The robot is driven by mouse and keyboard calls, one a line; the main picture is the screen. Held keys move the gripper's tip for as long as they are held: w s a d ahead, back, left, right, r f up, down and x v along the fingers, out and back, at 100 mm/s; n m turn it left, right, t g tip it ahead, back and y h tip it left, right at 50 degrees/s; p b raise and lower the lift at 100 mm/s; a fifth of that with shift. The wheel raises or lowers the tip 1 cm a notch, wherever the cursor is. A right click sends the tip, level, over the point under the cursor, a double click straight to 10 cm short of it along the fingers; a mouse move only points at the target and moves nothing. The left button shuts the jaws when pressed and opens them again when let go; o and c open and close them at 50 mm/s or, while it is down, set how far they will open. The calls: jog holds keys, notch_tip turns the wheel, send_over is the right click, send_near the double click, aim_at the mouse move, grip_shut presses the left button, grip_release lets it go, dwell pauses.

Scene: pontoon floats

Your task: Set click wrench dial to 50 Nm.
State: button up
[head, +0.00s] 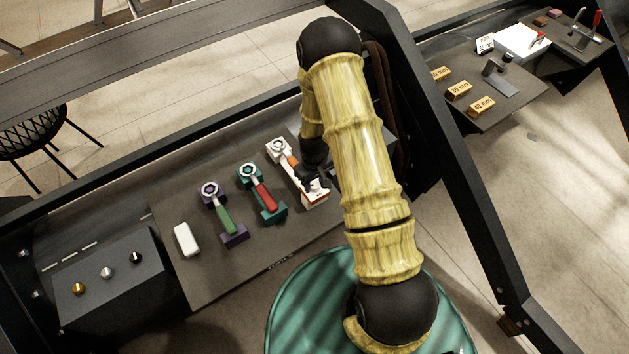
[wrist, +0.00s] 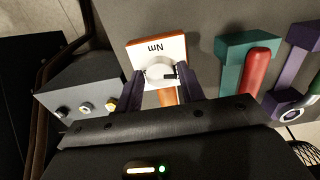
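The click wrench with an orange handle (head: 290,164) lies on a white stand (head: 316,199), its ring head up and left in the head view. In the wrist view, a white round dial (wrist: 157,71) with a dark mark sits below a white and orange plate marked "Nm" (wrist: 160,49). My gripper (wrist: 161,76) has its two purple fingers on either side of this dial. I cannot tell whether they press on it. The dial's number is not readable. In the head view my gripper (head: 316,182) is at the handle end of this wrench, partly hidden by my arm.
A red-handled wrench (head: 263,195) on a teal stand and a green-handled wrench (head: 223,217) on a purple stand lie to the left. A white block (head: 186,240) and a dark box with knobs (head: 118,285) are further left. A dark frame post (head: 455,150) stands right of my arm.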

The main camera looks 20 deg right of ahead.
jog(key=c, duration=0.6)
jog(key=shift+m, duration=0.5)
jog(key=m+b, duration=0.1)
jog(key=m, duration=0.3)
jog(key=shift+m+b, duration=0.3)
jog(key=shift+b, duration=0.1)
jog(key=m, duration=0.5)
jog(key=shift+b, duration=0.35)
jog(key=m, duration=0.6)
jog(key=shift+m, duration=0.4)
jog(key=m+p, duration=0.2)
jog(key=m, duration=0.4)
jog(key=shift+m, duration=0.3)
